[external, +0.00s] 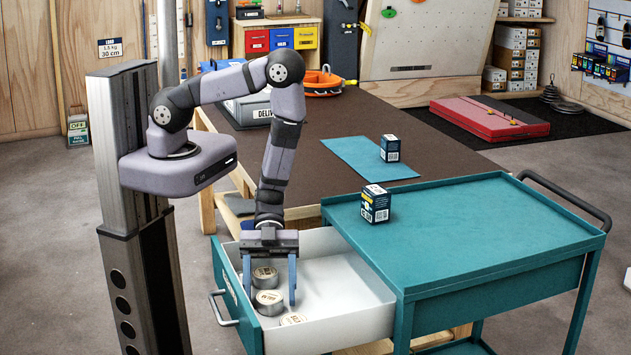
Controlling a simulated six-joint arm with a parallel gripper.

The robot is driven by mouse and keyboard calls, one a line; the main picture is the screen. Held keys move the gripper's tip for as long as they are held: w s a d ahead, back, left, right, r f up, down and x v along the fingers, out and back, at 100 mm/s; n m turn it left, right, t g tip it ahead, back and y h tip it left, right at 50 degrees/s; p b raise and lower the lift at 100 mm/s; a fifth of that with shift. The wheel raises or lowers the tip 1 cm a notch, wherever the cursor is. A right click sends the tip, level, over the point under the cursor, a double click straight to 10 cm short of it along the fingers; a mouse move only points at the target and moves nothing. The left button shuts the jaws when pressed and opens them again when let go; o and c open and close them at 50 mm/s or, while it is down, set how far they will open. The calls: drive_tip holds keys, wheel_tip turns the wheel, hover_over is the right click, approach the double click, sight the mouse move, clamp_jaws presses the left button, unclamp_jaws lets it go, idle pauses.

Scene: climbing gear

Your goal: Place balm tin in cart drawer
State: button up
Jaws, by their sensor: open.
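The teal cart's drawer (345,318) is pulled open and has a white interior. Inside at its left are round silver balm tins with pale labelled lids: one at the back (265,274), one in the middle (269,301) and one at the front (292,319), partly hidden by the drawer's front wall. My gripper (269,298) points down into the drawer, its two blue fingers open and apart. The fingers come down on either side of the back and middle tins in this view. I cannot tell whether they touch any tin.
The teal cart top (480,240) carries a dark blue box (376,204) near its left edge. A similar box (390,148) stands on a teal mat (350,160) on the brown table (440,150). The drawer's right side is bare. A grey bin (250,108) sits at the table's far left.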

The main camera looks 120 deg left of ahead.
drive_tip(key=shift+r, duration=0.2)
drive_tip(key=v, duration=1.2)
drive_tip(key=shift+w, duration=0.1)
